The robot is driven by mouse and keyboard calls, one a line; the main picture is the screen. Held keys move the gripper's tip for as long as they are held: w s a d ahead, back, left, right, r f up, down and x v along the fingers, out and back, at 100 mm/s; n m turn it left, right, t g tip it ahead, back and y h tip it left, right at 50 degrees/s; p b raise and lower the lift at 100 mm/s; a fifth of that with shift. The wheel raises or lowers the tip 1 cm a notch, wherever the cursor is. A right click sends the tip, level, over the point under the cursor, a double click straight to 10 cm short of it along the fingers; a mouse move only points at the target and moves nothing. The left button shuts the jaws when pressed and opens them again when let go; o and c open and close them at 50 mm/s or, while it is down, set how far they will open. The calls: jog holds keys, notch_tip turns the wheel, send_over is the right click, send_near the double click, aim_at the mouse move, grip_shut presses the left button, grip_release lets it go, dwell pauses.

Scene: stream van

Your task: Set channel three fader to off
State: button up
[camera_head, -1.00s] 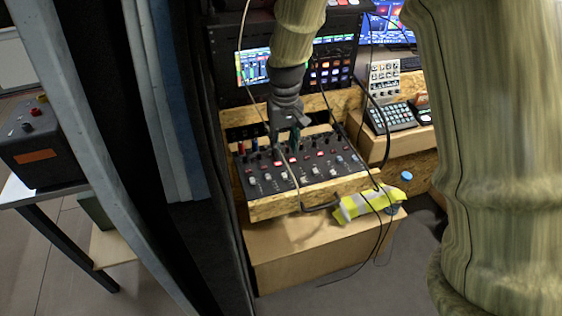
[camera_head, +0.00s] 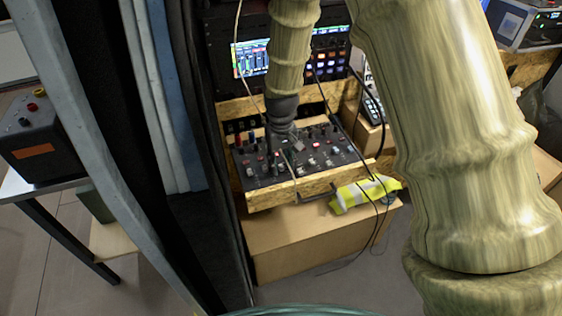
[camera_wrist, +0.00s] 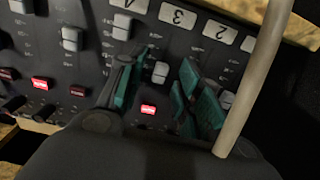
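The black mixer panel (camera_head: 338,158) sits in a chipboard frame in the head view, with my gripper (camera_head: 283,150) low over its middle. In the wrist view the panel shows white number labels, including the channel three label (camera_wrist: 178,16) and a two label (camera_wrist: 220,31). The grey channel three fader cap (camera_wrist: 160,72) lies in line with the three label, between the teal fingers of my gripper (camera_wrist: 163,72). The fingers are apart, one on each side of the cap, with a gap visible. Whether they touch the panel is unclear.
Neighbouring fader caps (camera_wrist: 71,39) stand close by, with a lit red button (camera_wrist: 148,110) between the fingers. A pale rod (camera_wrist: 255,80) crosses the wrist view at right. In the head view, cables hang before the mixer, and a yellow vest (camera_head: 362,193) lies on a cardboard box (camera_head: 300,240).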

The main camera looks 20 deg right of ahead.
aim_at(286, 179)
jog(key=shift+f, duration=0.1)
grip_shut()
jog(key=shift+s+p, duration=0.55)
jog(key=shift+s, duration=1.4)
grip_release()
jog(key=shift+s+d, duration=0.1)
notch_tip(286, 179, up, 12)
